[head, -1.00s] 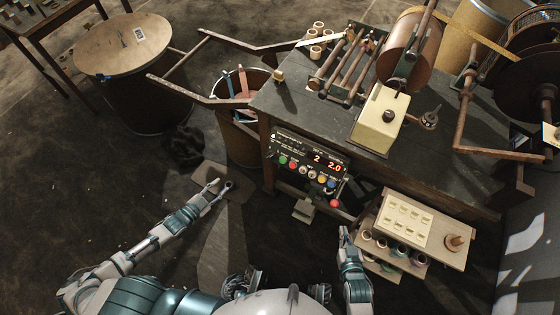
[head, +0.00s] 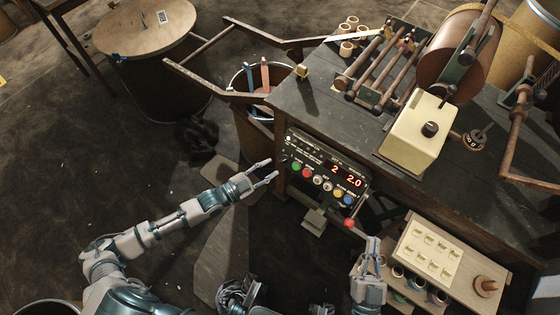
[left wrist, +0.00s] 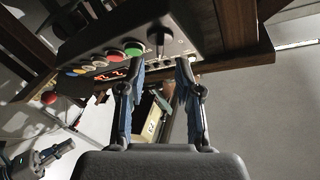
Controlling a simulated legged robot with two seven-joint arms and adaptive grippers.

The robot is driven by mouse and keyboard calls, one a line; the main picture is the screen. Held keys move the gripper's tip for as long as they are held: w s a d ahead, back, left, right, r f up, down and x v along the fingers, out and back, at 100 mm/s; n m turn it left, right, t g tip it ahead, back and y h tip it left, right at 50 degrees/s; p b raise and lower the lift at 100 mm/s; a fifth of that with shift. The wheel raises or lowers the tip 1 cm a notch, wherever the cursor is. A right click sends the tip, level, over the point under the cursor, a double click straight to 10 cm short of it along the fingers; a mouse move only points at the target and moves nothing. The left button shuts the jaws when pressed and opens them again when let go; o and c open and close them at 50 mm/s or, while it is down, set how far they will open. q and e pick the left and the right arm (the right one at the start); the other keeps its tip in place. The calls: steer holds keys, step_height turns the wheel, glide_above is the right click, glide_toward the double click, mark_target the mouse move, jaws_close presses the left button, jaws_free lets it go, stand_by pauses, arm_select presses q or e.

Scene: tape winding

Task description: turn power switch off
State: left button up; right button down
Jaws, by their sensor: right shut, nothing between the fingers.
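The control panel (head: 313,153) is fixed to the front of the workbench, with a lit red display and a row of coloured buttons. In the left wrist view, a dark switch lever (left wrist: 158,40) stands out from the panel beside the green button (left wrist: 133,48). My left gripper (head: 273,169) is open and empty, just left of the panel's left end. In the left wrist view its fingers (left wrist: 160,70) are spread, with the lever beyond the gap between them. They look apart from it. My right gripper (head: 372,246) is shut and empty, below the panel.
A red ball-ended lever (head: 349,223) sticks out below the panel. A low shelf (head: 410,262) with a cream tray stands near my right gripper. A bin (head: 240,120) stands left of the bench. Open floor lies at the left.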

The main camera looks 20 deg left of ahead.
mark_target(282, 161)
arm_select(q)
steer(key=shift+b+x, duration=0.3)
steer(key=shift+x, duration=1.8)
arm_select(e)
steer(key=shift+s+r+t, duration=0.6)
steer(key=shift+r+t, duration=0.35)
steer(key=shift+t, duration=0.05)
arm_select(q)
jaws_close()
arm_select(e)
steer(key=shift+w, duration=0.1)
